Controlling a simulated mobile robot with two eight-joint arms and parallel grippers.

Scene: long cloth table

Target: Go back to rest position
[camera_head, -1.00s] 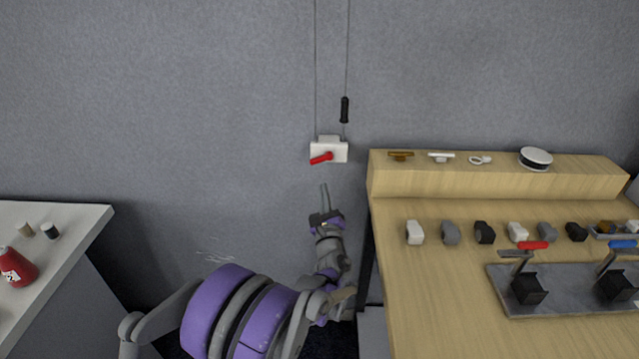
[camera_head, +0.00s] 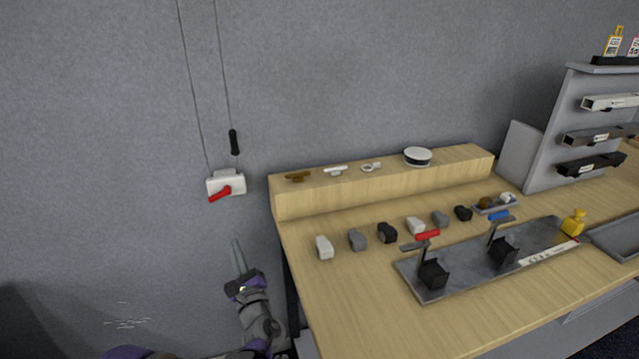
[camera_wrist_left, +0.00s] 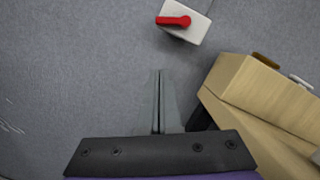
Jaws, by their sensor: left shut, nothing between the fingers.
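My left gripper (camera_head: 238,256) is raised in front of the grey wall, left of the wooden table and below a white wall box with a red lever (camera_head: 226,184). Its fingers are shut together with nothing between them. The left wrist view also shows the closed fingers (camera_wrist_left: 159,101), pointing up towards the white box (camera_wrist_left: 184,20) and apart from it. My right gripper is not in any view.
The wooden table (camera_head: 330,312) has a raised back ledge with small items. Several small blocks and a dark tray (camera_head: 452,271) with red and blue levers stand on it. A grey shelf rack (camera_head: 551,110) is at the right. Open wall lies left of the table.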

